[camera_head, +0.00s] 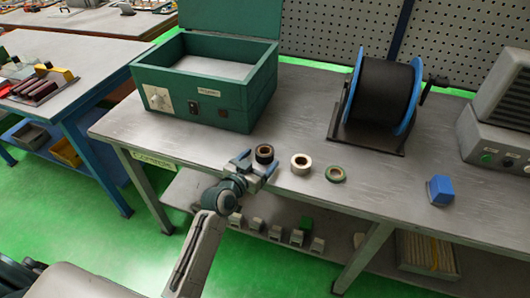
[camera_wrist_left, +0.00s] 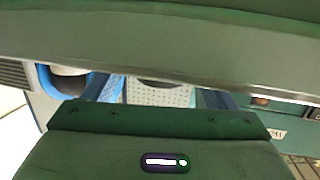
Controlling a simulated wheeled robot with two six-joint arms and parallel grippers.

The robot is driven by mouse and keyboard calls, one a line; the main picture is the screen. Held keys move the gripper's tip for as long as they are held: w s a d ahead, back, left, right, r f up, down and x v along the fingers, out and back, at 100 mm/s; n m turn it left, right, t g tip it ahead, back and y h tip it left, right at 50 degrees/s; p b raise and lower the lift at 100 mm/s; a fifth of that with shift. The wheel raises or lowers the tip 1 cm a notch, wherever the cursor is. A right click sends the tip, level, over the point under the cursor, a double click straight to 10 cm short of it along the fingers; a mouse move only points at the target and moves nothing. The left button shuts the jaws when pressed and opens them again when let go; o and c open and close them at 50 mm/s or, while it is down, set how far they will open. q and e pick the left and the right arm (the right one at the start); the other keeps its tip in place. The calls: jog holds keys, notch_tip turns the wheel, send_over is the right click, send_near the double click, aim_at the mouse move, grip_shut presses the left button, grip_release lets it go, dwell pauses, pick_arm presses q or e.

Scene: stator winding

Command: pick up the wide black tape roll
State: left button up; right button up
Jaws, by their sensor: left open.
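The wide black tape roll (camera_head: 264,153) lies on the grey workbench near its front edge, left of a cream tape roll (camera_head: 301,163) and a thin green tape roll (camera_head: 335,174). My left gripper (camera_head: 257,168) is open at the bench's front edge, with its fingers close to the black roll. I cannot tell whether they touch it. In the left wrist view the two bluish fingers (camera_wrist_left: 160,97) stand apart, and a dark curved sliver shows between them; most of that view is blocked by green-grey surfaces. My right gripper is not in view.
A green open box (camera_head: 190,105) stands behind the rolls at the left. A black spool with blue flanges (camera_head: 378,92) stands behind right. A blue block (camera_head: 440,190) lies at the right front. Small parts sit on the shelf below.

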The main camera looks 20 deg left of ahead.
aim_at(262, 156)
pick_arm(q)
jog(key=x, duration=0.2)
jog(key=p+x, duration=0.1)
jog(key=shift+w+r, duration=0.2)
jog(key=shift+w, duration=0.05)
jog(key=shift+w+f, duration=0.15)
jog(key=shift+w, duration=0.15)
jog(key=shift+c, duration=0.5)
jog(key=c, duration=1)
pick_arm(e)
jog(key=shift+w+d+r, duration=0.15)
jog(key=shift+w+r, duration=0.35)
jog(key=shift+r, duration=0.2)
